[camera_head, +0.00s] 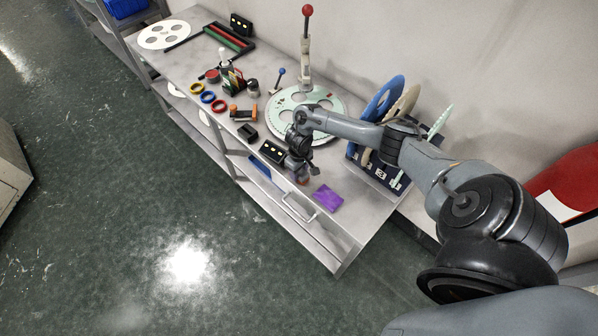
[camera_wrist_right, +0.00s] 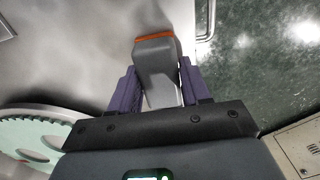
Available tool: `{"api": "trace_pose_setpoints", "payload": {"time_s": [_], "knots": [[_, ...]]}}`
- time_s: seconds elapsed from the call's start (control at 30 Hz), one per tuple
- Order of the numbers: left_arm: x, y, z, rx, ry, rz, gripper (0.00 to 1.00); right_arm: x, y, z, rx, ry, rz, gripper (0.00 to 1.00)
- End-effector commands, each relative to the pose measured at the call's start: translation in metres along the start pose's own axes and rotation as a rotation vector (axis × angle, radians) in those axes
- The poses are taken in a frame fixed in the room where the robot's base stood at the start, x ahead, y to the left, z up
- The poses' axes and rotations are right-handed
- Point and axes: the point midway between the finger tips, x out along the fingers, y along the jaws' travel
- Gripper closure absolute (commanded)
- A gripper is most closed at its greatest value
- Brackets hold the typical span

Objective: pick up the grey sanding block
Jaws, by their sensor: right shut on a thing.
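The grey sanding block (camera_wrist_right: 157,60) has an orange strip along its far end. In the right wrist view it sits between the two purple-grey fingers of my right gripper (camera_wrist_right: 157,85), which is shut on it. In the head view my right gripper (camera_head: 302,175) points down over the front part of the bench, left of the purple cloth (camera_head: 328,197). There the block is mostly hidden by the gripper, with only a small orange patch showing. I cannot tell whether the block touches the bench top. My left gripper is not in view.
A pale green lapping plate (camera_head: 335,100) lies behind the gripper, with a red-knobbed lever (camera_head: 306,50). A rack of discs (camera_head: 382,98) stands to the right. A black tray with yellow dots (camera_head: 272,152) is close on the left. Coloured rings (camera_head: 208,97) lie further left.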

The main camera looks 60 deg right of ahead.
Motion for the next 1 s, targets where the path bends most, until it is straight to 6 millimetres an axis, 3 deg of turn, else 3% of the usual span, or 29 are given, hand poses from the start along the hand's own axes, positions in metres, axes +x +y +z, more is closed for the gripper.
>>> {"api": "trace_pose_setpoints", "payload": {"time_s": [0.17,0.37,0.7,1.0], "knots": [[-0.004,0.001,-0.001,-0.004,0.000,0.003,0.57,-0.011,0.000,-0.001,0.000,0.002,0.000,0.89],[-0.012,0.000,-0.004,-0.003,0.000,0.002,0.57,-0.043,0.001,-0.001,-0.001,0.003,0.000,0.89],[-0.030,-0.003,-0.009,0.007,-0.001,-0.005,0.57,-0.079,0.012,0.064,-0.004,-0.003,0.004,0.89],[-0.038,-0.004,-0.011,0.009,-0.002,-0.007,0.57,-0.101,0.017,0.101,-0.001,-0.001,0.002,0.89]]}}
